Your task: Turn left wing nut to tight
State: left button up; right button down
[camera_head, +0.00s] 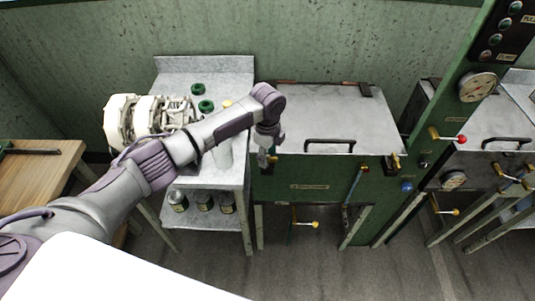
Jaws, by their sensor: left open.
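The basin (335,115) is a green cabinet with a grey metal lid, shut, with a dark handle (329,141) near its front edge. My left gripper (265,158) points down at the basin's front left corner, beside the lid edge. It is open, and small in the view. The left wing nut sits at that corner and is mostly hidden by my gripper; I cannot tell its angle or whether the fingers touch it. My right gripper is not in view.
A metal table (232,175) left of the basin bears a white machine (140,118) and green rings (205,105), with dark jars (203,202) below. A red-knobbed lever (460,139) and a gauge (477,87) are at the right. A wooden bench (45,175) is far left.

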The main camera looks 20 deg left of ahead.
pick_arm(q)
notch_tip(320, 180, up, 12)
dwell(0.5)
dwell(0.3)
